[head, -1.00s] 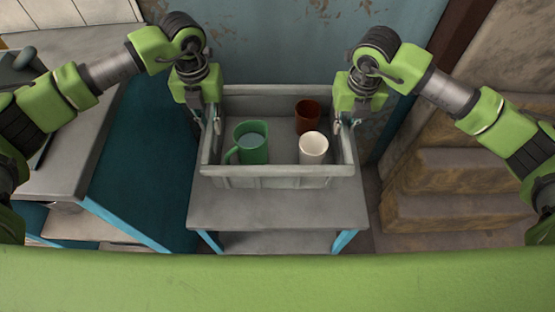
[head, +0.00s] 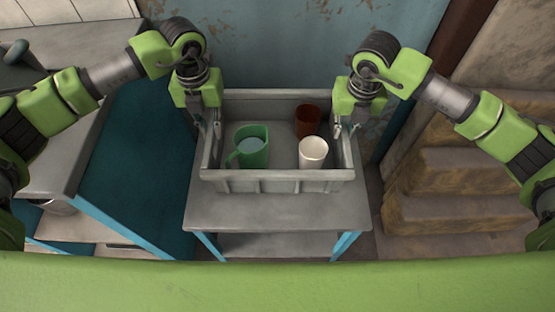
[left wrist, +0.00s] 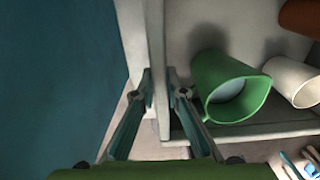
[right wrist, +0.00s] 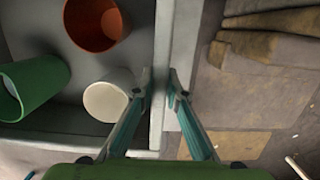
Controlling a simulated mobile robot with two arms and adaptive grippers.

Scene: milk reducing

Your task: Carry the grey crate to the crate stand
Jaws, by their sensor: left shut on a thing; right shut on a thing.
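The grey crate (head: 275,181) is level in the middle of the head view, over a grey-topped stand with blue legs (head: 275,215). I cannot tell whether its base touches the top. It holds a green mug (head: 252,150), a white cup (head: 313,152) and a brown-red cup (head: 307,118). My left gripper (head: 210,128) is shut on the crate's left wall, which shows between its fingers in the left wrist view (left wrist: 160,88). My right gripper (head: 346,128) is shut on the right wall, also seen in the right wrist view (right wrist: 159,90). The crate's underside is hidden.
A grey counter (head: 60,150) and a dark teal panel (head: 140,165) are on the left. Rough brown steps (head: 440,180) are on the right. A worn blue wall (head: 290,40) stands close behind the crate.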

